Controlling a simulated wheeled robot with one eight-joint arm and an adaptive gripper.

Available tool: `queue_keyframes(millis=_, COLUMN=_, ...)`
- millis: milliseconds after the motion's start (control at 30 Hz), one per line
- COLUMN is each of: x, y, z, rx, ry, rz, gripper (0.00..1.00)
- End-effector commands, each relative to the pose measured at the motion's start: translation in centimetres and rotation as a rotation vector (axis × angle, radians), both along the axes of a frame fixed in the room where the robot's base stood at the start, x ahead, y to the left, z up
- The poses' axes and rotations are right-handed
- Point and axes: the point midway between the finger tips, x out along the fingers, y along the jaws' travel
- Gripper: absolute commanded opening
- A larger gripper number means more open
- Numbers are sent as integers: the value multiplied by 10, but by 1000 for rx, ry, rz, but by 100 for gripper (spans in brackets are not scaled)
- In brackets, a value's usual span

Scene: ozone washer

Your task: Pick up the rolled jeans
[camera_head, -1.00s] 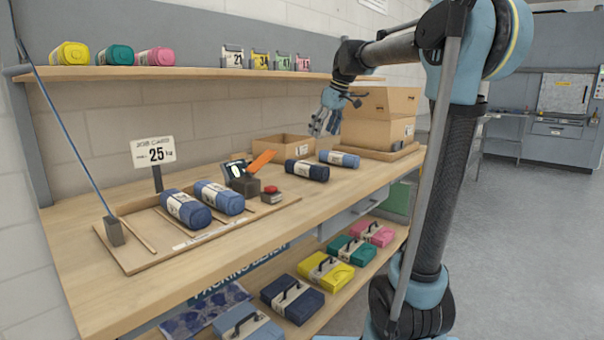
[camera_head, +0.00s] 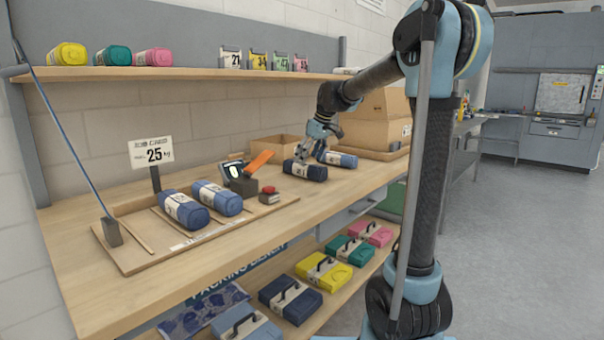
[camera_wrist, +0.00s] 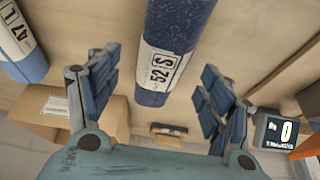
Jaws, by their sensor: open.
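Several rolled jeans lie on the wooden bench. A dark navy roll (camera_head: 305,171) with a white label band lies right of the scale, and a lighter blue roll (camera_head: 342,159) lies just behind it to the right. Two more blue rolls, one in front (camera_head: 184,210) and one behind (camera_head: 217,198), lie in the wooden tray at left. My gripper (camera_head: 318,150) is open, close above the navy roll. In the wrist view the navy roll (camera_wrist: 170,45), labelled 52 S, lies between the spread fingers (camera_wrist: 155,85); the lighter roll (camera_wrist: 22,45) is outside them at left.
A scale with a lit display (camera_head: 234,170) and an orange part stands left of the navy roll, with a red button (camera_head: 269,191) beside it. Cardboard boxes (camera_head: 375,125) stand behind at right. An upper shelf (camera_head: 180,73) runs above the bench. The bench front is clear.

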Motion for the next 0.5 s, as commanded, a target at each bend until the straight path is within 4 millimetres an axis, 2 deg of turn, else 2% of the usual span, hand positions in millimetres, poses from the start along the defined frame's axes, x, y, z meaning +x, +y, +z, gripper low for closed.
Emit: queue_keyframes(millis=500, x=10, y=14, z=-48, rx=0, ry=0, rz=1, gripper=73)
